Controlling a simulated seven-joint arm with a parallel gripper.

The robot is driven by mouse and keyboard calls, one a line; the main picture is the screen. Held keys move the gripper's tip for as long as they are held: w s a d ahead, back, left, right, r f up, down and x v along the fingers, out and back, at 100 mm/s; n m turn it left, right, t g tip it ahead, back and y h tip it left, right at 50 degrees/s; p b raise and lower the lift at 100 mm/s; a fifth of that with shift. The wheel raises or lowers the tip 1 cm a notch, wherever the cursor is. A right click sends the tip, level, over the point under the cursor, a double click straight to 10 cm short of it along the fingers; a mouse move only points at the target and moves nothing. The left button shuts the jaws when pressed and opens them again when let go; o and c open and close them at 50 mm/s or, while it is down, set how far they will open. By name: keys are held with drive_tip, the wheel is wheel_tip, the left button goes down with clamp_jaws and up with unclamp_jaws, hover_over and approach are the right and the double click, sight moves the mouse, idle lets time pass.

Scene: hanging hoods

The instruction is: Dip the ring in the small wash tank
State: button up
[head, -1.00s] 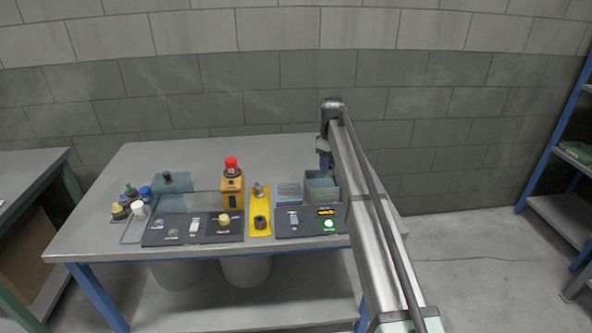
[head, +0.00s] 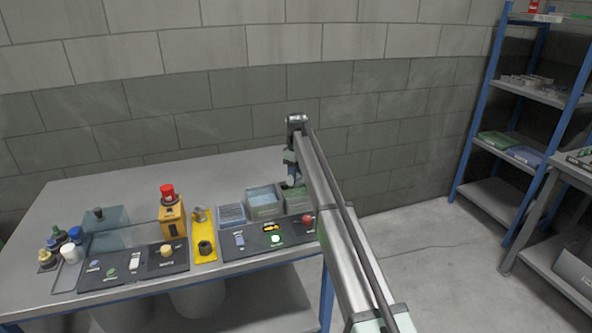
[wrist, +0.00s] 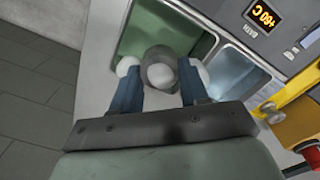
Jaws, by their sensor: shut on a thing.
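My gripper (wrist: 163,72) is shut on a grey ring (wrist: 160,54), held between its two pale fingertips. In the wrist view the ring lies in front of the opening of a green-lined tank (wrist: 150,27); its height against the rim is hard to tell. A second tank with pale blue liquid (wrist: 236,75) is beside it to the right. In the head view my gripper (head: 292,172) is at the back of the green-lined tank (head: 298,207). The blue-liquid tank (head: 263,198) is just to its left. The ring cannot be made out there.
A control panel (head: 258,246) with a lit amber display, a green button and a red knob lies in front of the tanks. Bare bench (head: 130,185) lies behind.

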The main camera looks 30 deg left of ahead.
drive_tip(key=shift+f, duration=3.85)
idle(3.3)
drive_tip(key=shift+r, duration=0.15)
idle(0.7)
